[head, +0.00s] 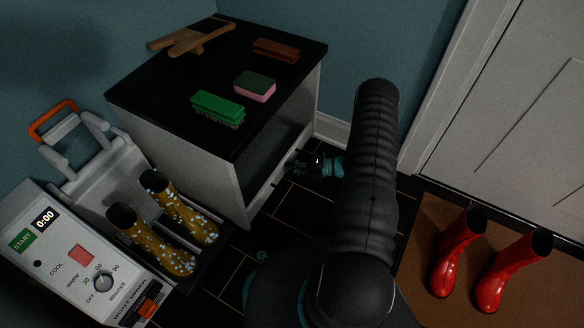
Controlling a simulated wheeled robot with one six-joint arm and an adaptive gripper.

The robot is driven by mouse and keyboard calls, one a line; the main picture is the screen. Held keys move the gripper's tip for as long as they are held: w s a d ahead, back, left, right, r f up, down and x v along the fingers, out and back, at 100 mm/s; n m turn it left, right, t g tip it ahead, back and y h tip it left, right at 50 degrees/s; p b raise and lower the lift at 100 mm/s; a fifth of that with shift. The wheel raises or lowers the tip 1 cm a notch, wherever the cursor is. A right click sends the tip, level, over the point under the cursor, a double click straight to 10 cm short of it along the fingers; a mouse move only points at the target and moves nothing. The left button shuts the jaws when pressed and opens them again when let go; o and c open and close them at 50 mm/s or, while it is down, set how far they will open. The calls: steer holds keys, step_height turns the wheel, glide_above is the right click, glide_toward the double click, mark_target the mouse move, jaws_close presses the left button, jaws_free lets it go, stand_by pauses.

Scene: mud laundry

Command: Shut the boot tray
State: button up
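A white cabinet (185,168) with a black top stands in the middle, with an open dark space in its front. A low white front panel (264,192) runs along the bottom of that opening; it looks like the front of the boot tray. How far it stands out is hard to tell in the dim light. My gripper (294,165) is low in front of the cabinet, at the right part of this panel. Its fingers are small and dark, so I cannot tell whether they touch the panel or are open. My arm hides the floor to the right.
A boot dryer (75,255) with yellow spotted boots (160,240) stands at left. Red boots (457,250) stand on a brown mat (425,225) by a white door (510,110). Brushes (218,107) and a sponge (256,86) lie on the cabinet. Dark tiled floor (305,215) is clear before it.

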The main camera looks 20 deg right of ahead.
steer(key=v, duration=1.2)
stand_by(0.5)
